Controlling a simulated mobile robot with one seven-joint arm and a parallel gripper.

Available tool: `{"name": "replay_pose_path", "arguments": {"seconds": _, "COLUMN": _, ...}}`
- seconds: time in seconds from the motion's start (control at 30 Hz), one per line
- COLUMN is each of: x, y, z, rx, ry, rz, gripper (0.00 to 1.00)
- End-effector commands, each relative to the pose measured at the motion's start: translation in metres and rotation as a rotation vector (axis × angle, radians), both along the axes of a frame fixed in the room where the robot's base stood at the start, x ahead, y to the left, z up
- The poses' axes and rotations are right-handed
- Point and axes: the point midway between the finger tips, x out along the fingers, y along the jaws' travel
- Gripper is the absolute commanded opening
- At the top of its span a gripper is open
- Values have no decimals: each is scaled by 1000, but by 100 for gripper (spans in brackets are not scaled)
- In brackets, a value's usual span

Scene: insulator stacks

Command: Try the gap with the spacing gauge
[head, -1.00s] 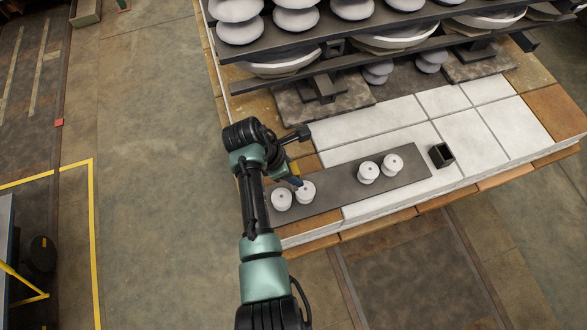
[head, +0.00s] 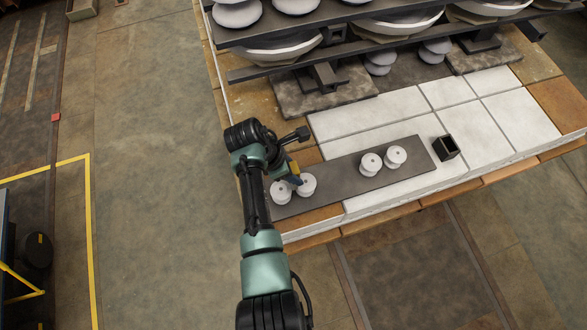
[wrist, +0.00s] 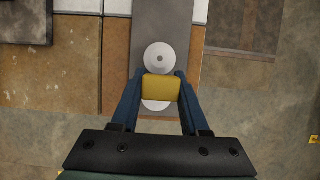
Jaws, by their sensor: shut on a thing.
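My gripper (wrist: 161,78) is shut on the yellow spacing gauge (wrist: 161,90), a small block between its blue fingers in the wrist view. The gauge lies over the space between two white insulator stacks, the far one (wrist: 160,57) and the near one (wrist: 156,106), and covers part of both. I cannot tell whether it is down in the gap or above it. In the head view my gripper (head: 296,179) is at this left pair, a stack (head: 280,192) and its neighbour (head: 307,186), on a dark plate (head: 335,180).
A second pair, stacks (head: 371,164) and (head: 396,156), stands farther right on the plate. A small dark open box (head: 446,148) is on the white tiles (head: 370,117) beyond the plate. A rack (head: 350,60) loaded with insulators stands behind.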

Motion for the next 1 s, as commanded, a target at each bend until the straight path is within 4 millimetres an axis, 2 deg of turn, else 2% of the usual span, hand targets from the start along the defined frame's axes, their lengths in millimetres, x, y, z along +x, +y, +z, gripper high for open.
{"name": "replay_pose_path", "arguments": {"seconds": 1.0, "x": 0, "y": 0, "z": -11, "rx": 0, "ry": -1, "rz": 0, "gripper": 0}}
